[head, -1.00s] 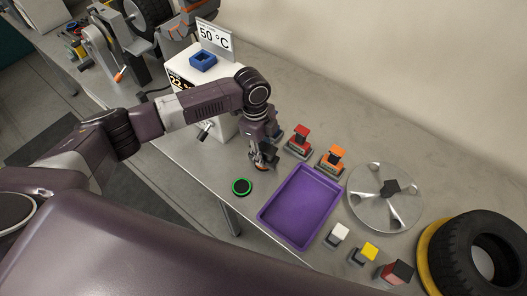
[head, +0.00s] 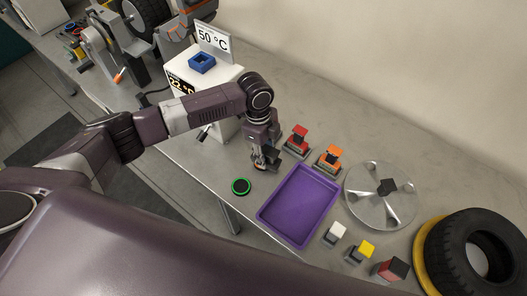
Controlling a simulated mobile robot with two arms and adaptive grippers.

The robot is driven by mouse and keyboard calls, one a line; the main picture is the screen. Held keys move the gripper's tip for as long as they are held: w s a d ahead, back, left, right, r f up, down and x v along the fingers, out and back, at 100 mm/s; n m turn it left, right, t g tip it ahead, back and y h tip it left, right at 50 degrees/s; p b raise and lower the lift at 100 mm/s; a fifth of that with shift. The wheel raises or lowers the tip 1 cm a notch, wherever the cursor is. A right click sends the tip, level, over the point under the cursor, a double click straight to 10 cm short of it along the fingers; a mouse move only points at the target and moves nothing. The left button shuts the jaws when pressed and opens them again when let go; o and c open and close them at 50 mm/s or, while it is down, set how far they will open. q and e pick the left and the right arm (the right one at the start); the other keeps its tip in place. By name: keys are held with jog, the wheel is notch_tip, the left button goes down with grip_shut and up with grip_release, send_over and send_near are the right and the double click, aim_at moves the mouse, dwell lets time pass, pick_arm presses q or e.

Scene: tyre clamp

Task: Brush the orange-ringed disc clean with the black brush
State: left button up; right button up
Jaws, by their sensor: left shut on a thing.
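My left gripper (head: 264,152) points down at the table, left of the purple tray. It is shut on a small dark thing (head: 271,158) that looks like the black brush, mostly hidden by the fingers. The orange-ringed disc is not clearly visible now; the gripper covers the spot where an orange edge showed. A black disc with a green ring (head: 241,186) lies flat on the table just left of and nearer than the gripper. My right gripper is not in view.
The purple tray (head: 299,204) is empty. Red (head: 298,138) and orange (head: 330,157) blocks stand behind it; white (head: 335,232), yellow (head: 362,251) and dark red (head: 391,268) ones to its right. A wheel disc (head: 365,207) and tyre (head: 463,250) lie right. A white oven-like box (head: 222,76) stands behind my arm.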

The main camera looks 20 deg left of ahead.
pick_arm(q)
jog(key=shift+w+a+p, duration=0.25)
jog(key=shift+a+p, duration=0.15)
jog(key=shift+a, duration=0.35)
jog(key=shift+a, duration=0.1)
jog(key=shift+w+a, duration=0.15)
jog(key=shift+a, duration=0.15)
jog(key=shift+a, duration=0.15)
jog(key=shift+w+a+p, duration=0.1)
jog(key=shift+a+p, duration=0.05)
jog(key=shift+p, duration=0.15)
jog(key=shift+s+d+p, duration=0.25)
jog(key=shift+d+p, duration=0.25)
jog(key=shift+d, duration=0.05)
jog(key=shift+s+d+p, duration=0.15)
jog(key=shift+d+p, duration=0.2)
jog(key=shift+d, duration=0.2)
jog(key=shift+s+d+p, duration=0.15)
jog(key=shift+d+p, duration=0.2)
jog(key=shift+d, duration=0.15)
jog(key=shift+w+a+p, duration=0.15)
jog(key=shift+w+a, duration=0.15)
jog(key=shift+a, duration=0.5)
jog(key=shift+w+a+p, duration=0.15)
jog(key=shift+w+a, duration=0.1)
jog(key=shift+a, duration=0.55)
